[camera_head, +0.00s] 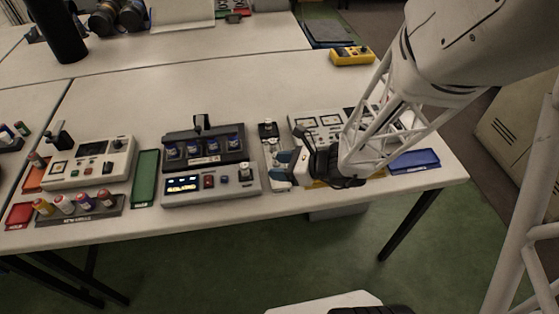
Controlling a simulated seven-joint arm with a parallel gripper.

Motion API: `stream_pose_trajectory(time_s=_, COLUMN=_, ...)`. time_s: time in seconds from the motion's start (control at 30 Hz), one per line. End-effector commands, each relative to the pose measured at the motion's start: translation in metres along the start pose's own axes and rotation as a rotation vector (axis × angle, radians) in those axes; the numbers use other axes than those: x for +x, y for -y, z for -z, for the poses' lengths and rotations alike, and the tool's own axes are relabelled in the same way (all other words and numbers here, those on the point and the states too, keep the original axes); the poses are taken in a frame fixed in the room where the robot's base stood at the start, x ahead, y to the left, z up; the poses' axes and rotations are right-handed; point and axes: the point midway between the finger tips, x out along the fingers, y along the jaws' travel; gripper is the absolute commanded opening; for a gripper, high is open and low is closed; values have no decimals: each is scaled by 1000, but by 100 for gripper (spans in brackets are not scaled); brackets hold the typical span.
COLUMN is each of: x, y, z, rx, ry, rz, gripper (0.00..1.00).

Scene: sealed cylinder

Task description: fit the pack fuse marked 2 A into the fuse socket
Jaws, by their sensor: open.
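My gripper (281,167) is open at the centre right, low over a narrow grey panel (272,150) and pointing left. It hides part of that panel and of the white instrument behind it. I cannot make out a 2 A mark on anything, so I cannot tell which part is the fuse. The fuse socket is not clearly identifiable either. A dark knob-like part (267,129) stands at the panel's far end. Nothing is clearly seen between the fingers.
A grey unit with a lit display (183,185) and blue canisters stands left of my gripper. A green tray (146,178), a white instrument (118,150) and a rack of coloured cylinders (110,210) lie further left. A blue tray (414,161) is right. The table behind is mostly clear.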

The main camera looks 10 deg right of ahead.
Motion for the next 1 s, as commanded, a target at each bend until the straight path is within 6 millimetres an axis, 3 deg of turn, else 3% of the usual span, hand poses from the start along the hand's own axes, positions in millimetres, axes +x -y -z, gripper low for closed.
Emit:
stream_pose_trajectory(time_s=0.27, x=-1, y=-3, z=-5, rx=-32, ry=-8, rz=-18, gripper=52)
stream_pose_trajectory(time_s=0.47, x=-9, y=-18, z=-24, rx=-184, ry=-50, rz=-104, gripper=52)
stream_pose_trajectory(time_s=0.67, x=-28, y=-44, z=-52, rx=-465, ry=-133, rz=-254, gripper=52)
stream_pose_trajectory(time_s=1.0, x=-82, y=-82, z=-86, rx=-1018, ry=-329, rz=-527, gripper=52)
